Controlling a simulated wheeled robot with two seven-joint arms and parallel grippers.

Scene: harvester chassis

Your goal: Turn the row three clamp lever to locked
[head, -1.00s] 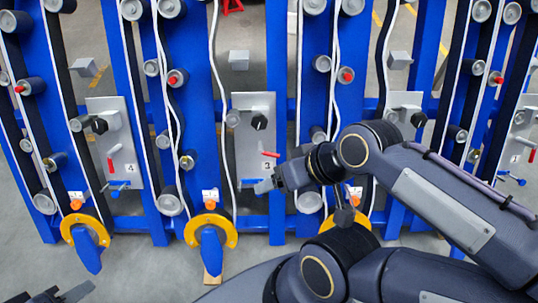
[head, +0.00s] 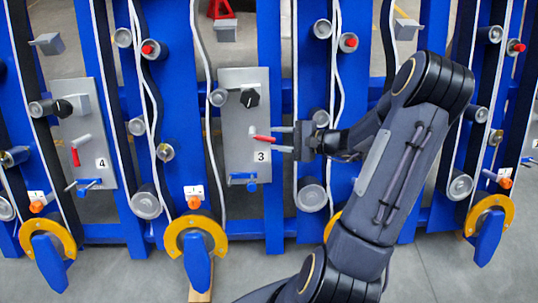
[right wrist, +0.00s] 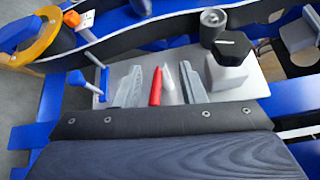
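The row three panel (head: 232,150) is a grey plate marked 3. Its clamp lever (head: 264,138) has a red handle that points right, nearly level. My right gripper (head: 282,138) comes from the right with its two fingers apart, one above and one below the handle's end. In the right wrist view the red handle (right wrist: 156,88) stands between the open fingers (right wrist: 160,87), with visible space on both sides. Contact is not seen. My left gripper is out of view.
A black knob (head: 250,98) sits above the lever, and a blue-handled valve (head: 243,180) below it. The panel marked 4 (head: 98,125) stands to the left, its red lever (head: 75,156) hanging down. Blue posts and grey rollers (head: 312,194) flank the panel.

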